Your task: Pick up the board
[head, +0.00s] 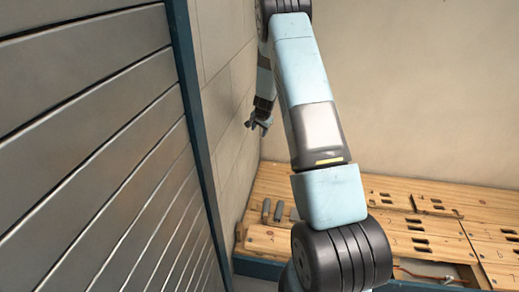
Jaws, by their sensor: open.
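Light wooden boards (440,205) with dark slots and small markings lie across the low platform at the back right. Another wooden board (268,243) lies at the platform's left front, partly hidden by my arm. I cannot tell which one the task means. My gripper (257,127) is small in the head view, beside the tiled wall and well above the platform. It is open, with nothing seen between its fingers, and it touches no board.
A slatted grey panel with a blue post (190,90) fills the left side. Two small grey pieces (271,211) are on the platform near the left wall. An opening (430,270) in the platform's front right shows a reddish pipe or cable.

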